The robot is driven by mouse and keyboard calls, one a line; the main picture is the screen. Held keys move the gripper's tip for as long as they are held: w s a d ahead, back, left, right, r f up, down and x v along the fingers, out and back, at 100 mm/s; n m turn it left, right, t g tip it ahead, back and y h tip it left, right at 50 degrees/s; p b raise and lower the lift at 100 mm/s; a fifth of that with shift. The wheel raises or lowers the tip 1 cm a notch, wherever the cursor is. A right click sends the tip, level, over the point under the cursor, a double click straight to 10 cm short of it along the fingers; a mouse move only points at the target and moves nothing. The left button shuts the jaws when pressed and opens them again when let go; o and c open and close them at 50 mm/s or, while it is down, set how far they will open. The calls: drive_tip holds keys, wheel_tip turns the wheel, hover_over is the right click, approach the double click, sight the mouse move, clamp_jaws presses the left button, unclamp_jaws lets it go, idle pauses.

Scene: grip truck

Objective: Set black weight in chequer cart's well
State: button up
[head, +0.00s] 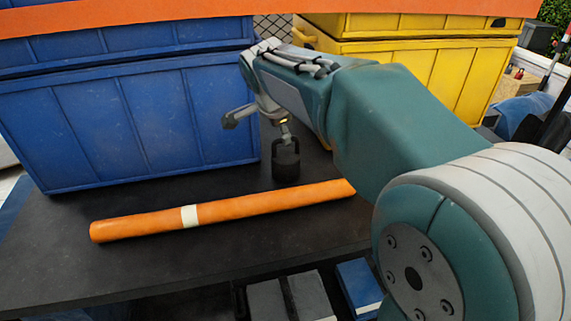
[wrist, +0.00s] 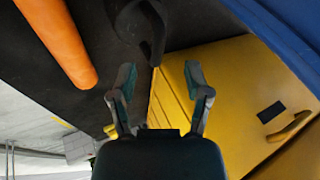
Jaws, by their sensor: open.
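The black weight (head: 286,160) stands upright on the dark table, between the blue crate and the orange roll. It has a loop handle on top. In the wrist view the weight (wrist: 142,28) is at the top centre, partly cut off by the frame edge, beyond the fingertips. My gripper (head: 260,122) is above the weight in the head view, with one finger close to the handle; I cannot tell if they touch. In the wrist view my gripper (wrist: 161,75) has its fingers spread with nothing between them. No chequer cart is recognisable in either view.
An orange roll (head: 140,224) with a pale band lies across the dark table (head: 60,265) in front of the weight. Blue crates (head: 120,120) stand behind at left, yellow crates (head: 420,65) behind at right. An orange bar (head: 200,8) crosses the top. Bare tabletop lies at front left.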

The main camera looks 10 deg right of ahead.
sight(286, 157)
drive_tip(key=x, duration=0.5)
drive_tip(key=shift+d+f, duration=0.2)
drive_tip(key=shift+d, duration=0.05)
clamp_jaws()
drive_tip(key=shift+r, duration=0.2)
